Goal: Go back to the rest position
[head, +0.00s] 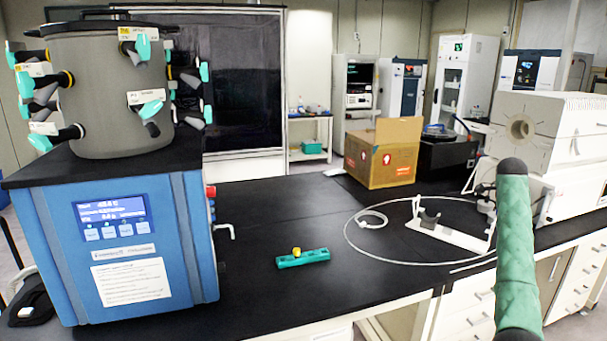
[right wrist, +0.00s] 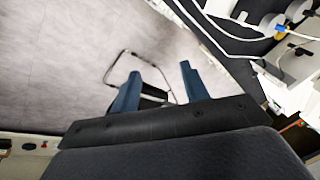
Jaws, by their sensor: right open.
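In the right wrist view my right gripper (right wrist: 160,70) shows two blue fingers spread wide apart, with nothing between them. It is over the grey floor (right wrist: 60,60), clear of the bench. Neither gripper shows in the head view. The blue freeze dryer (head: 125,235) stands at the left on the black bench (head: 260,215), with a grey drum (head: 100,100) on top carrying teal-handled valves. A small teal rack (head: 303,259) lies mid-bench near the front, with a yellow-topped item (head: 296,252) at its left part.
An open cardboard box (head: 382,160) stands at the back of the bench. A white stand (head: 450,235) and a looped white tube (head: 350,245) lie at the right, beside a white instrument (head: 555,135). Bench space around the teal rack is free.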

